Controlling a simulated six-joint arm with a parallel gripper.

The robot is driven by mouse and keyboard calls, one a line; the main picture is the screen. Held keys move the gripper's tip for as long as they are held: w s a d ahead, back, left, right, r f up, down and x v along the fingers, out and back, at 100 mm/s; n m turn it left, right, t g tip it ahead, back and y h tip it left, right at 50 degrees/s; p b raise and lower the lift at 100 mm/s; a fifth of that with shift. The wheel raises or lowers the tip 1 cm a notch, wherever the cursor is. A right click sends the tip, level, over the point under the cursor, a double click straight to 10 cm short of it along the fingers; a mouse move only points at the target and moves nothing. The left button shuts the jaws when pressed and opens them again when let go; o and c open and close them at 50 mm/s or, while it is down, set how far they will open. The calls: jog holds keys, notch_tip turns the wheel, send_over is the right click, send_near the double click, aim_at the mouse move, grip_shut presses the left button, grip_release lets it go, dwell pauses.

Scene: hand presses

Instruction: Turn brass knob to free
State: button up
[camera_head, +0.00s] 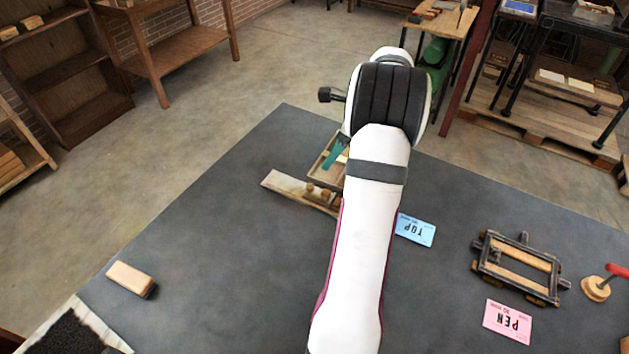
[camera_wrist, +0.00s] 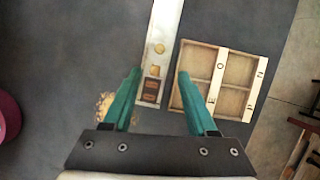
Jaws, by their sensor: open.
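Two brass knobs stand on a pale narrow board (camera_wrist: 165,20) in the wrist view: a farther one (camera_wrist: 159,47) and a nearer one (camera_wrist: 155,70). A dark brown plate with two reddish marks (camera_wrist: 151,92) sits on the board below them. My gripper (camera_wrist: 158,73) is open, its teal fingers apart on either side of the board, with nothing held. The nearer knob appears between the fingertips; height above it is unclear. In the head view, the board (camera_head: 284,184) and knobs lie left of my arm, which hides part of them. One teal fingertip (camera_head: 335,152) shows there.
A shallow compartmented tray (camera_wrist: 234,142) with a lettered strip lies close right of the board. In the head view, a blue card (camera_head: 415,229), a pink card (camera_head: 507,320), a dark frame (camera_head: 518,265) and a red-handled tool (camera_head: 597,288) lie right. A wooden block (camera_head: 131,279) lies left.

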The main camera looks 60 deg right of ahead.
aim_at(310, 186)
jog(key=x, duration=1.3)
jog(key=shift+s+f, duration=0.1)
grip_shut()
